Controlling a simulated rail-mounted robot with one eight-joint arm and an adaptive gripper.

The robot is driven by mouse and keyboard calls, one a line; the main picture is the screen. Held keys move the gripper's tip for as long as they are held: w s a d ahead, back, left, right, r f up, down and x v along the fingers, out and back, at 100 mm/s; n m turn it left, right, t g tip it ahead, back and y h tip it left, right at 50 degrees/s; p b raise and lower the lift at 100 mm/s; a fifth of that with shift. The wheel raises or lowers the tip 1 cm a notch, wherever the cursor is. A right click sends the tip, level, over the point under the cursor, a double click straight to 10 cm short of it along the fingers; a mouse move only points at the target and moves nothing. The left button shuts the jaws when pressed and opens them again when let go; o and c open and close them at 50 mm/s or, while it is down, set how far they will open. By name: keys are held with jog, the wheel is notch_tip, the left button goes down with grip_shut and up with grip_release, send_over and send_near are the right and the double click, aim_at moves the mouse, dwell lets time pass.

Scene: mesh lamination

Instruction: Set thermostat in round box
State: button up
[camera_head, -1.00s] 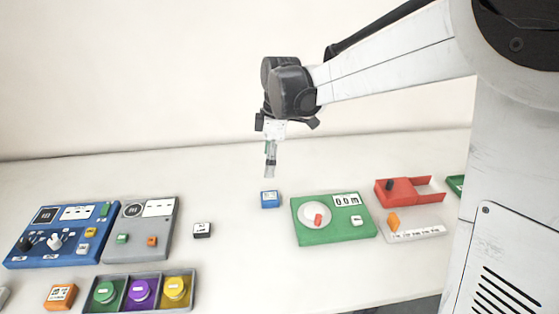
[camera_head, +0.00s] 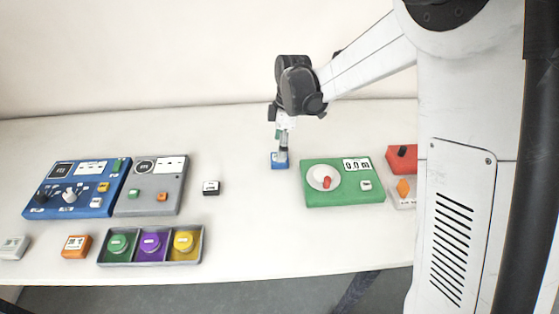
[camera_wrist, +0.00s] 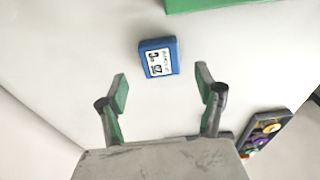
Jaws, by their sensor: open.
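A small blue block with a white display (camera_head: 279,162), apparently the thermostat, lies on the white table left of the green panel. It also shows in the wrist view (camera_wrist: 158,58), its display reading what looks like 25 with a C. My gripper (camera_head: 282,149) is open just above or behind the block in the head view. In the wrist view its fingers (camera_wrist: 162,88) are spread, and the block lies beyond their tips, not between them.
A green panel (camera_head: 340,192) with a dial stands right of the block. A blue panel (camera_head: 60,207) and a grey panel (camera_head: 150,205) stand left. A small dark-sided block (camera_head: 211,187) and an orange block (camera_head: 76,247) lie loose. Table around the blue block is clear.

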notch_tip(320, 180, down, 5)
jog(key=shift+a, duration=0.1)
jog(key=shift+s, duration=0.1)
jog(key=shift+c, duration=0.2)
jog(key=c, duration=1.4)
jog(key=shift+o, duration=0.2)
jog(key=shift+r, duration=0.15)
